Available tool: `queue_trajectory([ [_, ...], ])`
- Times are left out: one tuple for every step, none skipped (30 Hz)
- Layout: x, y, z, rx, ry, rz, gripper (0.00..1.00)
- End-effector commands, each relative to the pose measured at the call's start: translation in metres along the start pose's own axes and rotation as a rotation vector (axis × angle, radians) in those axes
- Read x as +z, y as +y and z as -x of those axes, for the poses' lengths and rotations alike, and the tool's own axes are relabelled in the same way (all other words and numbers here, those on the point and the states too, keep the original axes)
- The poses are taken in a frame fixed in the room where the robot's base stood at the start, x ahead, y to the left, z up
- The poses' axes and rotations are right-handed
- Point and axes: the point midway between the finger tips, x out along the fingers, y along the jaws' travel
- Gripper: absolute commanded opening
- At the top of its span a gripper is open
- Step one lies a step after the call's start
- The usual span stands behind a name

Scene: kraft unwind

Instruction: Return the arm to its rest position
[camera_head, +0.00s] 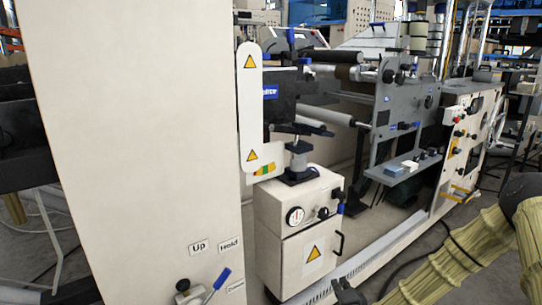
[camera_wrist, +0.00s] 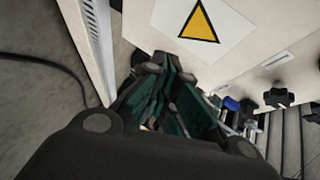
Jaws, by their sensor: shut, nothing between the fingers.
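My arm (camera_head: 470,248), in a ribbed yellow-green sleeve, enters the head view at the lower right and bends down toward the bottom edge. A dark part at the bottom edge of that view may be my gripper, but it is mostly cut off. In the wrist view my gripper (camera_wrist: 166,78) shows dark fingers with green inner pads. The fingers are together and hold nothing. A pale machine panel with a yellow warning triangle (camera_wrist: 199,24) fills the top of that view, beyond the fingertips. I cannot tell the exact gap between them.
A pale cabinet (camera_head: 296,225) with a gauge and dark knobs stands at centre. A tall pale panel (camera_head: 130,130) is at left, with a blue-handled lever (camera_head: 222,278) below the Up and Hold labels. The roller machine (camera_head: 400,110) stands behind. Grey floor (camera_head: 400,237) shows between machine and arm.

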Motion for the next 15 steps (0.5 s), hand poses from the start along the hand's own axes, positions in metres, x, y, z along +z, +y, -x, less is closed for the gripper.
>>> queue_trajectory([
  [0.021, 0.021, 0.013, 0.054, -0.051, 0.058, 0.00],
  [0.031, 0.032, 0.020, 0.083, -0.080, 0.093, 0.00],
  [0.043, 0.048, 0.031, 0.125, -0.117, 0.140, 0.00],
  [0.053, 0.060, 0.040, 0.156, -0.147, 0.176, 0.00],
  [0.061, 0.072, 0.050, 0.186, -0.177, 0.211, 0.00],
  [0.072, 0.089, 0.063, 0.226, -0.217, 0.260, 0.00],
  [0.080, 0.101, 0.073, 0.256, -0.249, 0.295, 0.00],
  [0.086, 0.112, 0.084, 0.286, -0.279, 0.331, 0.00],
  [0.095, 0.127, 0.099, 0.324, -0.322, 0.380, 0.00],
  [0.100, 0.139, 0.111, 0.353, -0.354, 0.417, 0.00],
  [0.105, 0.150, 0.123, 0.382, -0.386, 0.454, 0.00],
  [0.111, 0.165, 0.141, 0.421, -0.431, 0.502, 0.00],
  [0.114, 0.175, 0.154, 0.449, -0.465, 0.539, 0.00],
  [0.117, 0.186, 0.168, 0.476, -0.500, 0.576, 0.00],
  [0.120, 0.199, 0.186, 0.515, -0.545, 0.625, 0.00],
])
